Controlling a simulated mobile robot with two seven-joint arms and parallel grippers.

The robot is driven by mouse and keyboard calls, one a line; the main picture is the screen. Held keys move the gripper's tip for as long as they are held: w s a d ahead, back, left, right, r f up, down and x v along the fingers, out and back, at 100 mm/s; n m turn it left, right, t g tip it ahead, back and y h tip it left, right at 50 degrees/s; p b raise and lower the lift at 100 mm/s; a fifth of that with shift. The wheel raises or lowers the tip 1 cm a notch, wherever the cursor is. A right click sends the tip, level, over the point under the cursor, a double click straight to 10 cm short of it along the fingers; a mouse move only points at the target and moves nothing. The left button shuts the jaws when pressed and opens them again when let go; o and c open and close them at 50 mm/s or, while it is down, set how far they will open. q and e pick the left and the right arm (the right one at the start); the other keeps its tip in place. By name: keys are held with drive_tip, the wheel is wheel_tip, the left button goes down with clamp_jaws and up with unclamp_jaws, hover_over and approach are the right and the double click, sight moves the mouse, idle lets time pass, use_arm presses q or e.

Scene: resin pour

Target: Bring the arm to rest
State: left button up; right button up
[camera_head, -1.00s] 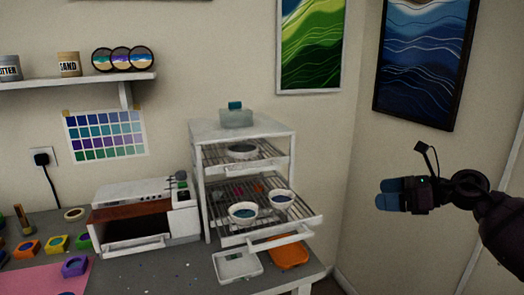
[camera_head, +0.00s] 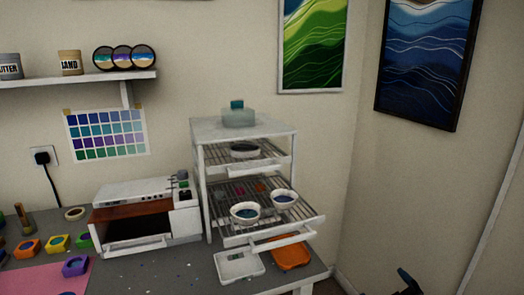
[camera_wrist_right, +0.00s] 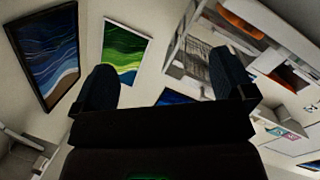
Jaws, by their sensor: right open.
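My right gripper (camera_wrist_right: 165,85) shows in the right wrist view with its two dark fingers apart and nothing between them. The wall and pictures lie beyond it. My left gripper is not in any view.
A white rack (camera_head: 243,128) holds bowls (camera_head: 245,212) on a pulled-out wire shelf. A white oven-like box (camera_head: 145,190) stands to its left. The space right of the table is clear.

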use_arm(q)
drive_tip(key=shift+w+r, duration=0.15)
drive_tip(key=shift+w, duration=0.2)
use_arm(e)
drive_tip(key=s+f+m+g+h, duration=0.1)
drive_tip(key=s+f+m+g, duration=0.1)
drive_tip(key=s+f, duration=0.7)
drive_tip(key=s+a+f+m+g+h, duration=0.1)
drive_tip(key=s+f+m+g, duration=0.2)
drive_tip(key=s+f, duration=0.6)
drive_tip(key=s+m, duration=0.2)
drive_tip(key=s, duration=0.3)
drive_tip(key=shift+s+a+h, duration=0.2)
drive_tip(key=shift+s+h, duration=0.1)
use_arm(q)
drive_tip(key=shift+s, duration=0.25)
use_arm(e)
drive_tip(key=shift+c, duration=0.5)
